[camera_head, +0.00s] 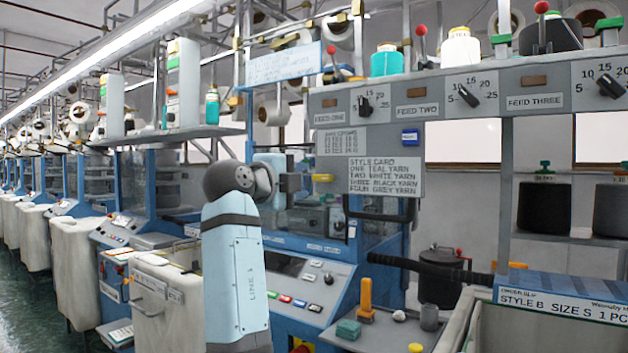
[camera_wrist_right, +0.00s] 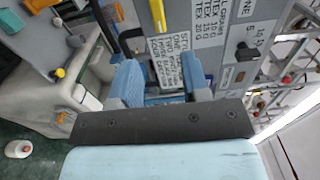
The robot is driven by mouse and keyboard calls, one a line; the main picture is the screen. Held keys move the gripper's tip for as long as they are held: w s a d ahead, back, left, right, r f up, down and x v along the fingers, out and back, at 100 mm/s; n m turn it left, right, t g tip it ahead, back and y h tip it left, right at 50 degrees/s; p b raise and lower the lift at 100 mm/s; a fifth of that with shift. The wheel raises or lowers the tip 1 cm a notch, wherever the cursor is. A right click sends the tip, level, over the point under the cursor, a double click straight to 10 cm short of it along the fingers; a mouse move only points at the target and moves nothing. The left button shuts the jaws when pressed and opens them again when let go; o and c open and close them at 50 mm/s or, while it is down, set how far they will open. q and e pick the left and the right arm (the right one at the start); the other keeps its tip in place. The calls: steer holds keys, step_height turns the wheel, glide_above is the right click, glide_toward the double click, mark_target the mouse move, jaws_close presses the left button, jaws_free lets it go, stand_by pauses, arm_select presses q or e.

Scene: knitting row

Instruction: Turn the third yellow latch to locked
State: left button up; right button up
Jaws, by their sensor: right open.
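A small yellow latch (camera_head: 322,177) shows at the left end of the style card, below the feed panel. Another yellow piece (camera_head: 517,265) shows lower right, behind the style B bin. I cannot tell which latch is third, nor their lock states. My right gripper (camera_head: 293,183) is at the end of the raised blue arm, just left of the first latch in the head view. In the right wrist view its two blue fingers (camera_wrist_right: 160,72) are apart with nothing held between them. A yellow upright bar (camera_wrist_right: 158,15) shows beyond them. My left gripper is not in view.
The style card (camera_head: 385,176) hangs under the grey feed panel (camera_head: 330,112). A dark padded bar (camera_head: 425,267) crosses toward the bin (camera_head: 570,335). A shelf below holds an orange-handled tool (camera_head: 366,298) and a teal block (camera_head: 348,329). Knitting machines line the left.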

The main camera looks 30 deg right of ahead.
steer(key=shift+v, duration=1.5)
